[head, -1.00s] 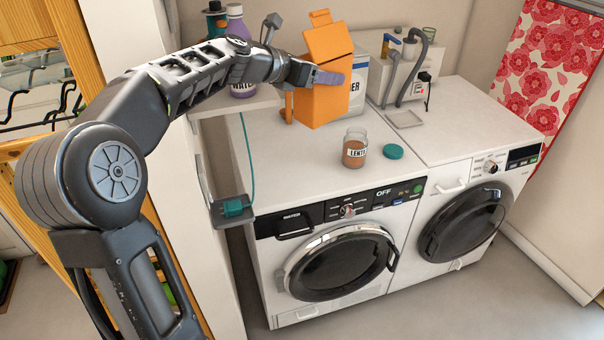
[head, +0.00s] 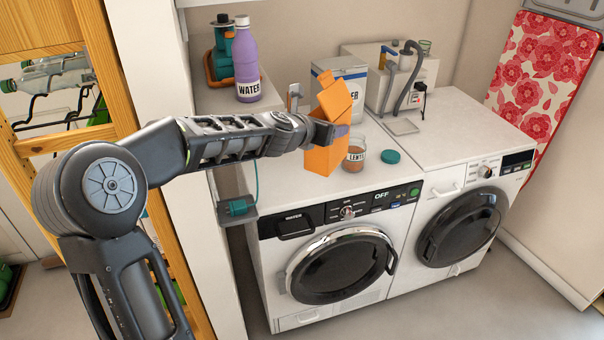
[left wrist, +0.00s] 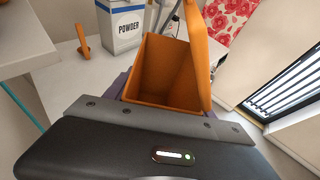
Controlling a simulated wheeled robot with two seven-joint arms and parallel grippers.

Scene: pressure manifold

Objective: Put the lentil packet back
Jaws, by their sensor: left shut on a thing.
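The lentil packet, taken to be the orange open-topped carton (head: 322,160), is held over the front left of the left machine's white top. It leans slightly, and I cannot tell whether its base touches the surface. My left gripper (head: 330,132) is shut on it. In the left wrist view the packet (left wrist: 165,75) has its flap raised, and its inside looks empty. A glass jar (head: 356,155) labelled LENTI..., with brown contents, stands just right of the packet, partly hidden by it. Its teal lid (head: 390,157) lies beside it. My right gripper is not in view.
A white POWDER box (left wrist: 120,25) stands behind the packet, with a small upright orange thing (left wrist: 83,40) to its left. A purple WATER bottle (head: 246,65) stands on the left shelf. A grey unit with hoses (head: 390,75) stands at the back. The right machine's top is largely clear.

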